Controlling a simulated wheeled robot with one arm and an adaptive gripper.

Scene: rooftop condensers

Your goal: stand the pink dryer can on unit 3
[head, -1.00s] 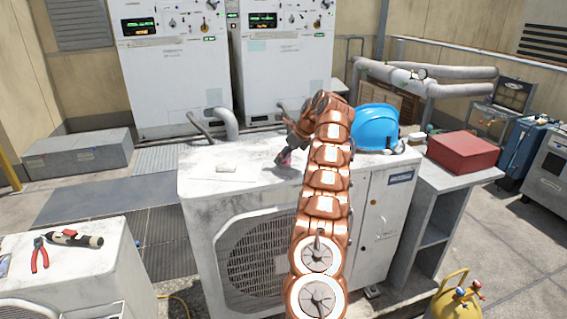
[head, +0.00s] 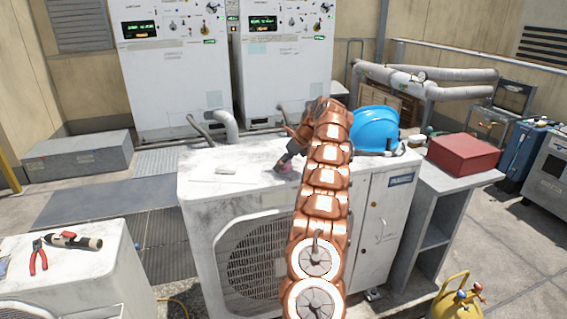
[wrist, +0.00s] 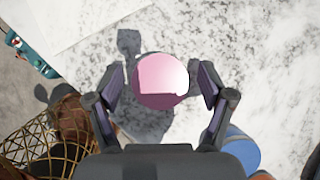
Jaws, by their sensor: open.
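The pink dryer can (wrist: 162,80) shows its round top between my fingers in the wrist view, seen from above. In the head view it is a small pink patch (head: 284,167) on the white top of the middle condenser unit (head: 240,200), and it looks upright there. My gripper (wrist: 162,88) is open, with one finger on each side of the can and a small gap visible at the sides. In the head view my dark gripper (head: 293,148) is just above the can, partly hidden by my copper arm. I cannot read a unit number.
A blue hard hat (head: 375,129) sits at the right end of the same top, and a pale flat item (head: 226,169) lies to the left. A red case (head: 463,152) rests on the side shelf. Pliers (head: 39,255) lie on the lower-left unit.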

